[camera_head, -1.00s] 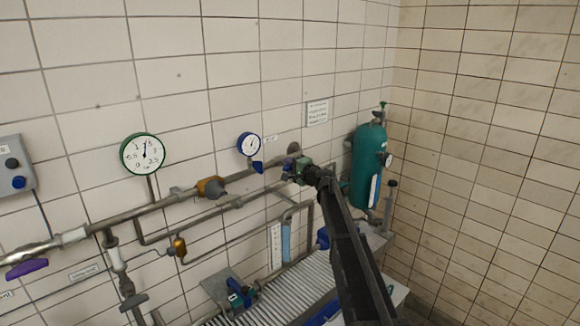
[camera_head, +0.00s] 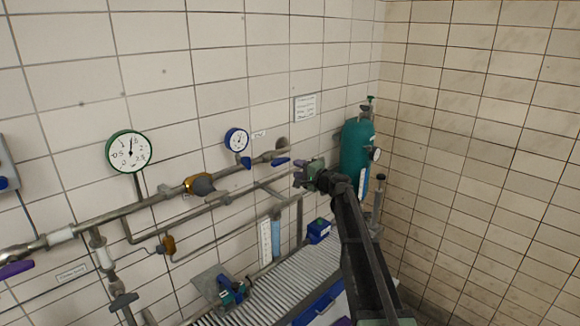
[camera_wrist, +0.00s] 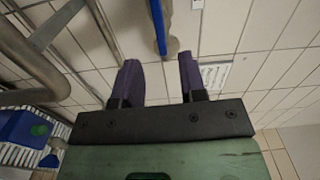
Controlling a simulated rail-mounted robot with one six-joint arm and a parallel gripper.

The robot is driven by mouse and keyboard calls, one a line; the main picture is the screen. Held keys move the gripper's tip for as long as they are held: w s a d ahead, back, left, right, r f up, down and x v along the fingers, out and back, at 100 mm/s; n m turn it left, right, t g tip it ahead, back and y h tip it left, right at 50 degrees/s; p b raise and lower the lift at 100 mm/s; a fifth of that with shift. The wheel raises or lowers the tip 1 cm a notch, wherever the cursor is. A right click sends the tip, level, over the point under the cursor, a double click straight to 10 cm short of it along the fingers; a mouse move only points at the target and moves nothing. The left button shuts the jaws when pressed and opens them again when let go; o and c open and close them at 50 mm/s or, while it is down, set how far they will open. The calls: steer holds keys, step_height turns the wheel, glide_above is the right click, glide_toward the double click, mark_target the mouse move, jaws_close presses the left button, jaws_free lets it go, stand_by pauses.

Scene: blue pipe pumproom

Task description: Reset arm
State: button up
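My gripper (camera_head: 301,175) is at the end of my dark arm, in front of the pipes and left of the teal tank (camera_head: 355,155). In the wrist view its two purple fingers (camera_wrist: 158,82) stand apart with nothing between them. A blue valve handle (camera_wrist: 158,26) shows beyond the fingertips, apart from them.
Pipes run along the tiled wall with a green-rimmed gauge (camera_head: 129,152), a blue-rimmed gauge (camera_head: 236,140) and a brass fitting (camera_head: 196,184). A blue box (camera_head: 319,230) and a green-blue pump (camera_head: 231,290) are low down. The right wall is bare.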

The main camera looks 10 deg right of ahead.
steer(key=s+a+f+n+g+h+b, duration=0.2)
steer(key=s+f+g, duration=0.3)
steer(key=s+f, duration=0.4)
steer(key=s+a+f+n+g+h+b, duration=0.1)
steer(key=s+f+n+g+h+b, duration=0.3)
steer(key=s, duration=1.7)
steer(key=s+a+f+n+g+h+b, duration=0.2)
steer(key=s+f+n+g+h+b, duration=0.1)
steer(key=s+f, duration=1.1)
steer(key=shift+s+a+n+g+h+b, duration=0.45)
steer(key=shift+s+n+g, duration=0.5)
steer(key=shift+g, duration=0.55)
